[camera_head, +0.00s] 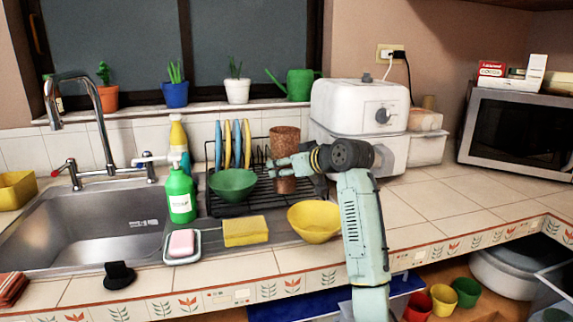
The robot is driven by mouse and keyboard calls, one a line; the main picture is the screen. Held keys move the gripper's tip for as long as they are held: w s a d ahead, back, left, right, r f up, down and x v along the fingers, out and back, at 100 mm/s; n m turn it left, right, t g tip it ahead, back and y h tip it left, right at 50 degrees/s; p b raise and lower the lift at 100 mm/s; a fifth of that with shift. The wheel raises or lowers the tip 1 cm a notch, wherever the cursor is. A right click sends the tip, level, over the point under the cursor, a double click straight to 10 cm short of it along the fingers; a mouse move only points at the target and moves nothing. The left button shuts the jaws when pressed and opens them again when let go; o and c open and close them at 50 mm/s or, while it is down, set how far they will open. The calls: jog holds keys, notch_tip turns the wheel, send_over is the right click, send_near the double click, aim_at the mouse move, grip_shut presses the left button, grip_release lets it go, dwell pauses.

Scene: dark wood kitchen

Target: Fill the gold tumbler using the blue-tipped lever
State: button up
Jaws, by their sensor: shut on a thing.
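A tall copper-brown tumbler (285,140), the only one that fits the gold tumbler, stands upright at the right end of the dish rack. My gripper (283,166) reaches in from the right and is shut on its middle; its fingers cover part of the tumbler's side. The chrome faucet (100,125) arches over the sink at the left. Its left lever has a red tip (58,168). The right lever (148,170) lies partly behind the soap bottle's pump, and its tip colour is hard to make out.
The steel sink (90,225) looks empty. Between it and my gripper stand a green soap bottle (180,195), a yellow-topped bottle (178,135), a green bowl (233,184) and the dish rack (245,205) with plates. A yellow bowl (314,221) and sponge (245,231) lie in front.

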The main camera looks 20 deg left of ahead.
jog(key=shift+f, duration=0.1)
jog(key=o, duration=1.6)
jog(key=shift+c, duration=0.2)
